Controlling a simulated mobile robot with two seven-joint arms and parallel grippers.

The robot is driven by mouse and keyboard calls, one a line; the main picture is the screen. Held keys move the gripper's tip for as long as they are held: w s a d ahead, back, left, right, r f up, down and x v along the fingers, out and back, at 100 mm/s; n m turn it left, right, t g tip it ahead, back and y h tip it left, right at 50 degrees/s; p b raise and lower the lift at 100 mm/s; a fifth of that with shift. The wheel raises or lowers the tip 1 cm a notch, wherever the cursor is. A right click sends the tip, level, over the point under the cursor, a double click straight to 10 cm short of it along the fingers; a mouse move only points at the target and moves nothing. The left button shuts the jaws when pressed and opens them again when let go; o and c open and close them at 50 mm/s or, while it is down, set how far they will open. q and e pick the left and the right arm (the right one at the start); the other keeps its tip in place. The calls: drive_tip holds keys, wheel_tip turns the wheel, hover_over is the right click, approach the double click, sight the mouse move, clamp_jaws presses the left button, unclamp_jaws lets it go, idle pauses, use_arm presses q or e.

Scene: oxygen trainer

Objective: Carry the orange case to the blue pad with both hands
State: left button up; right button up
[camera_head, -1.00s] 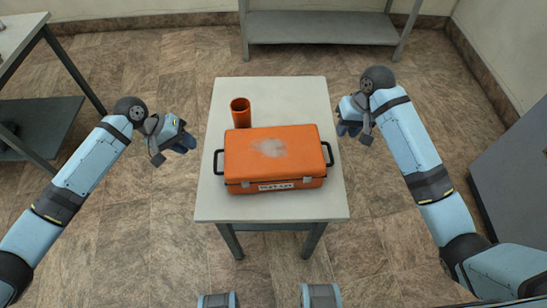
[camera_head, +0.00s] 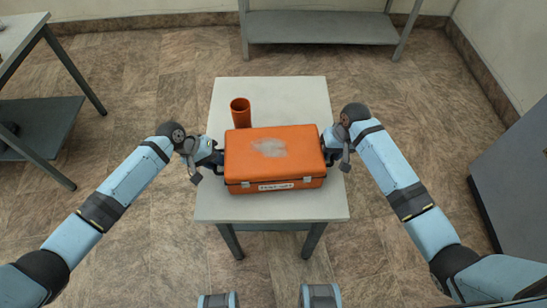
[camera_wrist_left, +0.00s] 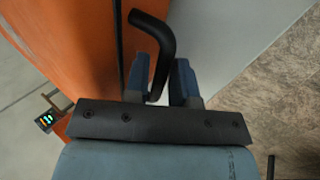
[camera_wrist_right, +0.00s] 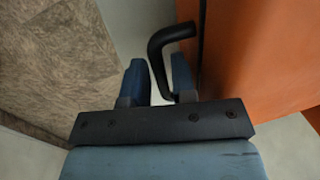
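The orange case (camera_head: 272,155) lies flat on a small white-topped table, a black handle on each side. My left gripper (camera_head: 213,157) is at its left side; in the left wrist view its open fingers (camera_wrist_left: 161,78) stand either side of the left handle (camera_wrist_left: 155,35). My right gripper (camera_head: 332,150) is at its right side; in the right wrist view its open fingers (camera_wrist_right: 161,80) straddle the right handle (camera_wrist_right: 162,45). Gaps show beside both handles. I see no blue pad in these frames.
An orange cylinder (camera_head: 240,112) stands on the white-topped table (camera_head: 295,98), close behind the case. A grey shelf unit (camera_head: 320,28) stands at the back wall, another table (camera_head: 20,35) at the left, and a grey block (camera_head: 515,175) at the right. Floor between them is clear.

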use_arm(q)
clamp_jaws()
use_arm(e)
clamp_jaws()
use_arm(q)
drive_tip(key=shift+r, duration=0.1)
use_arm(e)
drive_tip(key=shift+r, duration=0.1)
idle(0.8)
